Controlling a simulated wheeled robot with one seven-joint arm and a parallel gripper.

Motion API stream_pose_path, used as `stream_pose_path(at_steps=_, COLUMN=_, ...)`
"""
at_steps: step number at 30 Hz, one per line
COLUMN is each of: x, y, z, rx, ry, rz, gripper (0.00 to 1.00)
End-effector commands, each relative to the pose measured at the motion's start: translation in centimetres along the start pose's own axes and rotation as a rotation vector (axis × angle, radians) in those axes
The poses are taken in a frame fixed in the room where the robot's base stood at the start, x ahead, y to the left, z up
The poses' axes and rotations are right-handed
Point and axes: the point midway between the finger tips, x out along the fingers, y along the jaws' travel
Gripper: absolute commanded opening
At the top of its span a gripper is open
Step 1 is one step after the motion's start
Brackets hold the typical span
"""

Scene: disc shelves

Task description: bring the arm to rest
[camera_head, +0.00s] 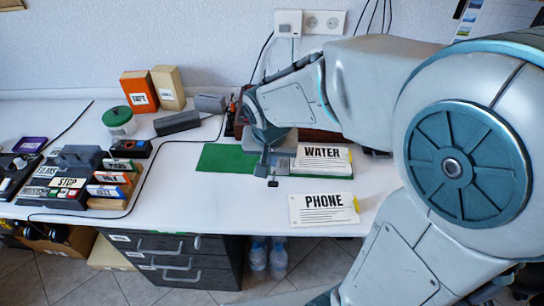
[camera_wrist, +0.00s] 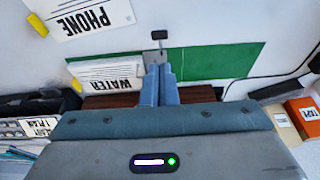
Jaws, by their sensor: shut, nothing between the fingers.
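My gripper (camera_head: 268,156) hangs at the end of my bent arm over the back middle of the white desk. In the wrist view my gripper (camera_wrist: 160,66) shows its two blue-grey fingers shut side by side, with nothing held. Its fingertips are over or beside a small grey fitting on the green mat (camera_head: 222,158). I cannot tell whether they touch it. The WATER block (camera_head: 323,158) lies just right of my gripper in the head view. The green mat also shows in the wrist view (camera_wrist: 215,64).
The PHONE card (camera_head: 322,209) lies near the front edge. A dark organizer (camera_head: 75,172) with labelled discs stands at the left. A green-lidded jar (camera_head: 119,121), an orange box (camera_head: 139,91) and a grey block (camera_head: 177,122) stand behind. The white desk between organizer and mat is mostly clear, crossed by a cable.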

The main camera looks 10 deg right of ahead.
Motion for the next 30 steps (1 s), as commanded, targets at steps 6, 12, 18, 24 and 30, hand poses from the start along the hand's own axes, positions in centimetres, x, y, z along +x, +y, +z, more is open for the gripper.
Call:
stream_pose_path(at_steps=6, x=-0.8, y=0.0, z=0.5, rx=0.000, ry=0.000, rz=0.000, gripper=0.00)
stream_pose_path(at_steps=12, x=-0.8, y=0.0, z=0.5, rx=0.000, ry=-0.001, rz=0.001, gripper=0.00)
stream_pose_path(at_steps=18, x=-0.8, y=0.0, z=0.5, rx=0.000, ry=0.000, rz=0.000, gripper=0.00)
stream_pose_path(at_steps=24, x=-2.0, y=0.8, z=0.7, rx=-0.010, ry=-0.003, rz=-0.002, gripper=0.00)
stream_pose_path(at_steps=30, x=-7.3, y=4.9, z=2.6, rx=-0.082, ry=-0.021, rz=-0.021, gripper=0.00)
